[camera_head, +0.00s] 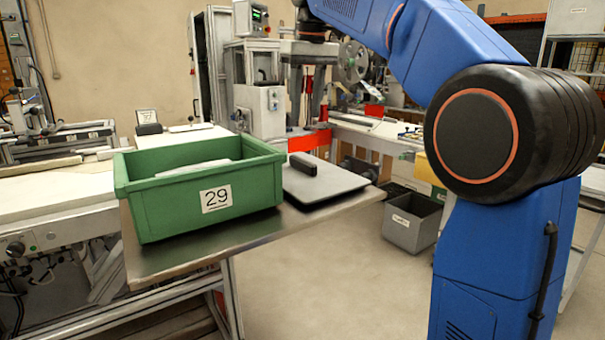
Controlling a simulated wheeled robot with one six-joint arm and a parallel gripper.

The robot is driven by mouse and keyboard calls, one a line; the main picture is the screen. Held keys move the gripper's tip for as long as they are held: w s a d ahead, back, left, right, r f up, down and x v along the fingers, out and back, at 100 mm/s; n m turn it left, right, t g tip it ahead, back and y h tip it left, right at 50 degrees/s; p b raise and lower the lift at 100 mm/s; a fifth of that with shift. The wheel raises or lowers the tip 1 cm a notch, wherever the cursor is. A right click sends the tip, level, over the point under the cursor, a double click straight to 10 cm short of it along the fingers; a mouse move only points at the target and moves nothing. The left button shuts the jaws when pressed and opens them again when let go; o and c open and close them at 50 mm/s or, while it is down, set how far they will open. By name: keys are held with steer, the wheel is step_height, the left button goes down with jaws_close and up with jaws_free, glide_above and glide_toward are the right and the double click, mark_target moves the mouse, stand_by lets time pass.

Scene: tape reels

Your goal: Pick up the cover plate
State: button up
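The cover plate (340,181), a flat light grey plate with a black block-shaped handle (303,163) near its left side, lies on the metal-topped table (185,258) just right of a green bin. A dark band shows under its front edge. The bin hides part of its left side. My blue arm rises at the right and reaches up and left out of the top of the picture. My gripper cannot be made out, and nothing is seen touching the plate.
The green bin (150,212), labelled 29, holds something pale and stands close beside the plate. Machinery (258,105) stands behind the table. A grey bin (412,222) sits on the floor to the right. The floor in front is clear.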

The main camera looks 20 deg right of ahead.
glide_above(303, 159)
steer(key=f, duration=0.7)
steer(key=shift+s, duration=0.4)
steer(key=shift+w+f, duration=0.1)
steer(key=shift+f, duration=2.55)
jaws_close()
